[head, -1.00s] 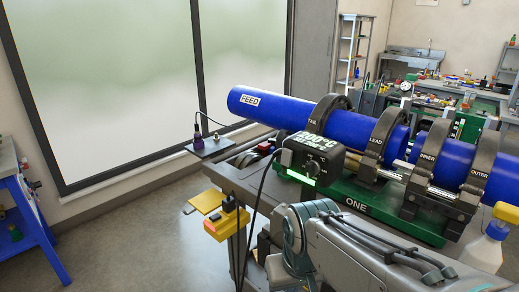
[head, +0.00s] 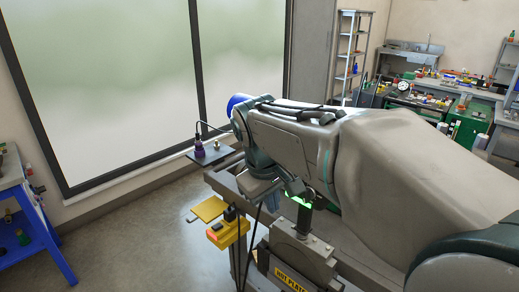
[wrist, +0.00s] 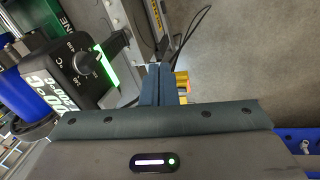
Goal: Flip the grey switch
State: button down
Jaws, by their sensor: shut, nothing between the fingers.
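I cannot make out a grey switch for certain in either view. In the wrist view, my gripper (wrist: 156,68) is shut and empty, its two fingers together. The black control box (wrist: 84,70), with a dial and a lit green strip, is to the left of the fingers, apart from them in the picture. In the head view my arm hides most of this box and the blue pipe (head: 238,101). A yellow box (head: 228,231) with a black part on top hangs at the cart's near left end. In the wrist view, a yellow part (wrist: 182,80) shows just right of the fingers.
The cart (head: 222,180) stands beneath my arm. A small plate (head: 214,157) with a dark bottle-like item projects from its far left corner. Black cables (wrist: 181,38) run near the fingers. A blue bench (head: 42,238) stands far left, with clear floor between it and the cart.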

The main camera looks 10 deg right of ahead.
jog(key=w+a+r+n+h+p, duration=0.1)
jog(key=w+a+r+n+p, duration=0.1)
jog(key=w+r, duration=0.3)
notch_tip(320, 180, up, 4)
jog(key=shift+a+f+p, duration=0.15)
jog(key=shift+f+p, duration=0.05)
jog(key=shift+p, duration=0.25)
jog(key=w+d+f+p, duration=0.2)
jog(key=w+d+f, duration=0.2)
jog(key=f, duration=0.6)
jog(key=shift+w+d+p, duration=0.15)
jog(key=shift+d+p, duration=0.25)
jog(key=shift+d, duration=0.45)
jog(key=shift+d+f, duration=0.1)
jog(key=shift+f, duration=0.1)
